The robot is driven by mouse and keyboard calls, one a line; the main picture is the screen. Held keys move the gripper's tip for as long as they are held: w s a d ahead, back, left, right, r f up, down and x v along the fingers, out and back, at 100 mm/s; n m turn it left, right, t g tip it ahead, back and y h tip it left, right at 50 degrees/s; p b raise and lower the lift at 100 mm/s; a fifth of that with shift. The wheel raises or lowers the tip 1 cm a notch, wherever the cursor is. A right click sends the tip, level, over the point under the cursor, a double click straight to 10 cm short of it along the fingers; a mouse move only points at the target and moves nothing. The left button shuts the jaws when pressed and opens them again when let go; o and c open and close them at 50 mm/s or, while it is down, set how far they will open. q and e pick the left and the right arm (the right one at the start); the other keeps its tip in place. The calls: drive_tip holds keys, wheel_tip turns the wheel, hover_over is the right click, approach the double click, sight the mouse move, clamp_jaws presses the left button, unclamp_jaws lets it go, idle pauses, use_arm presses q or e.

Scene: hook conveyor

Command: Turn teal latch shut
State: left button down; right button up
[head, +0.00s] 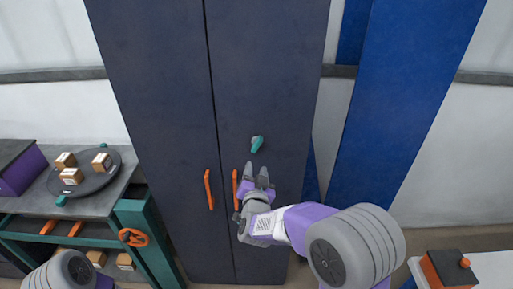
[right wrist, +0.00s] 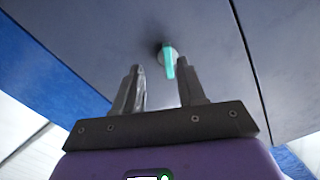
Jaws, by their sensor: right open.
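The teal latch (head: 257,144) is a small knob with a short lever on the right door of the dark cabinet (head: 265,60). In the head view its lever points down and slightly left. In the right wrist view the teal latch (right wrist: 169,65) shows ahead of the fingers, between their tips in the picture. My right gripper (head: 259,172) is just below the latch, open and empty, its fingers pointing up toward it; it also shows in the right wrist view (right wrist: 161,85). No contact with the latch is visible. My left gripper is not visible; only part of that arm shows at bottom left.
Two orange handles (head: 208,189) flank the door seam, the right one (head: 235,188) close beside my right gripper. A bench at left holds a dark round tray (head: 85,186) with small boxes. A blue panel (head: 400,100) stands right of the cabinet. An orange box (head: 446,270) sits at bottom right.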

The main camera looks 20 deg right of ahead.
sight(257, 147)
drive_tip(key=shift+m+t, duration=0.3)
drive_tip(key=w, duration=0.2)
drive_tip(key=w+d+r, duration=0.1)
drive_tip(key=w, duration=0.2)
drive_tip(key=w+d+r, duration=0.1)
drive_tip(key=w, duration=0.1)
drive_tip(key=shift+w+d+r+p, duration=0.1)
drive_tip(key=shift+w+r+p, duration=0.05)
drive_tip(key=shift+p, duration=0.15)
clamp_jaws()
